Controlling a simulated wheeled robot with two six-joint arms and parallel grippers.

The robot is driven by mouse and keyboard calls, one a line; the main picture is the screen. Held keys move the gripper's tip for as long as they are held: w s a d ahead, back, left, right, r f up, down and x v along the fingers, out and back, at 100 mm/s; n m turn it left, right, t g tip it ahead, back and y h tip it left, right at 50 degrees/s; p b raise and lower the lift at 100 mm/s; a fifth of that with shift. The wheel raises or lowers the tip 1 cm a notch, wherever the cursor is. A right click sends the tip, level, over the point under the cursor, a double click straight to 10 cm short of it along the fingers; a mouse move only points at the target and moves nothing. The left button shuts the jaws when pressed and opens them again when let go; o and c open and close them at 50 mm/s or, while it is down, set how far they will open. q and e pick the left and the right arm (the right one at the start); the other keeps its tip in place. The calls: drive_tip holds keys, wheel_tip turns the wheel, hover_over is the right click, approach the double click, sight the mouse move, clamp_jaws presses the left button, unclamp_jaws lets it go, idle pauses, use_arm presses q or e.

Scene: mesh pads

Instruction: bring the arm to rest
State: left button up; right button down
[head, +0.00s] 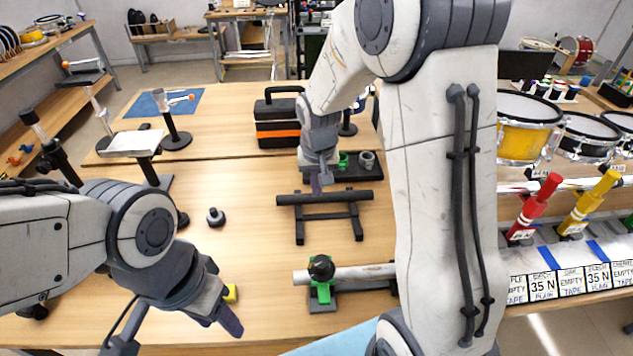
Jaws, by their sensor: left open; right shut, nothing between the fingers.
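My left arm comes in from the left edge. Its gripper (226,318) hangs low over the near left of the wooden table (245,255), open, with its fingers pointing down and right. A small yellow piece (231,293) shows just behind it. My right arm fills the middle right, bent at the elbow. Its gripper (317,184) is shut and empty, pointing down just above or behind a dark bar on a stand (325,198); whether they touch I cannot tell. My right arm hides part of the table's right side.
A pale tube (358,273) lies across a green clamp (322,290) with a black knob. A small black knob (215,217) stands alone on the table. A black and orange toolbox (277,121) stands behind. Metal stands (173,138) are at left, drums (524,128) at right.

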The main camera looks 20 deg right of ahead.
drive_tip(key=shift+s+a+r, duration=0.1)
drive_tip(key=shift+s+r, duration=0.05)
drive_tip(key=shift+r, duration=0.55)
drive_tip(key=shift+s+a+r, duration=0.1)
drive_tip(key=shift+s+r, duration=0.05)
drive_tip(key=shift+r, duration=0.5)
drive_tip(key=s+a+r+n, duration=0.3)
drive_tip(key=s+a+n, duration=0.2)
drive_tip(key=s+a, duration=0.65)
drive_tip(key=s+a+n+g+y, duration=0.1)
drive_tip(key=s+a+n, duration=0.2)
drive_tip(key=s, duration=1)
drive_tip(key=n, duration=0.2)
drive_tip(key=shift+s+r+n+g, duration=0.3)
drive_tip(key=shift+s+r+g, duration=0.1)
